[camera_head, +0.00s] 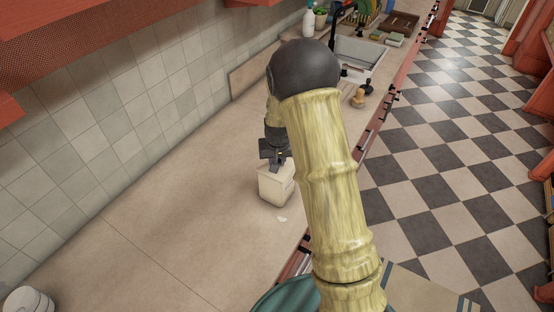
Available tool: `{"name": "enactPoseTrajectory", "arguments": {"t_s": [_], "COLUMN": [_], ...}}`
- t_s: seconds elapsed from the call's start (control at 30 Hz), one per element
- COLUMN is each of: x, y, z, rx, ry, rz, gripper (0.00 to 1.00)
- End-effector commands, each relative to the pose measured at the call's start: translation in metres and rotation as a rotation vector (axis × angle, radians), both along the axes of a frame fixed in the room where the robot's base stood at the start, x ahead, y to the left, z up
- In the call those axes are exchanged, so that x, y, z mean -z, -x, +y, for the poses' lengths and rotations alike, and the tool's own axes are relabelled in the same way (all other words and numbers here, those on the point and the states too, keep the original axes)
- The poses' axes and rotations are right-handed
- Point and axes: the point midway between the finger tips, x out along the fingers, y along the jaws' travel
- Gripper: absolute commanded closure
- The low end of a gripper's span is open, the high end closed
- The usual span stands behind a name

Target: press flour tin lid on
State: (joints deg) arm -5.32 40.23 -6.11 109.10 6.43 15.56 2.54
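A cream, box-shaped tin (274,189), which I take for the flour tin, stands upright on the counter (190,200). My gripper (276,165) is dark, points down and is right at the top of the tin, seeming to touch it. My gripper covers part of the tin's top, and I cannot tell whether a separate lid sits there or is held. The fingers are too small and dark to show whether they are open or shut. My arm hides the counter to the right of the tin.
A small white piece (282,219) lies in front of the tin. A white round canister (28,301) stands at the bottom left. The tiled wall (120,100) runs along the left. A sink (360,56) is farther back. The counter left of the tin is clear.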

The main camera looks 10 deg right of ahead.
Motion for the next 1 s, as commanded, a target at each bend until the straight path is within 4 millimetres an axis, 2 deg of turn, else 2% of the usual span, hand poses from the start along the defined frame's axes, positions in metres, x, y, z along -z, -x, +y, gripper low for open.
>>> {"name": "enactPoseTrajectory", "arguments": {"t_s": [0.47,0.5,0.6,0.63,0.83,0.93,1.0], "x": [0.0021,0.0021,0.0022,0.0022,0.0021,0.0022,0.0022], "y": [0.0,0.0,0.0001,0.0001,0.0001,0.0001,0.0001], "z": [0.0,0.0,0.0,0.0,0.0,0.0,0.0], "rx": [0.0,0.0,0.0,0.0,0.0,0.0,0.0], "ry": [0.0,0.0,0.0,0.0,0.0,0.0,0.0], "rz": [0.0,0.0,0.0,0.0,0.0,0.0,0.0], "gripper": [1.0,0.75,0.55,0.52,0.52,0.32,0.3]}}
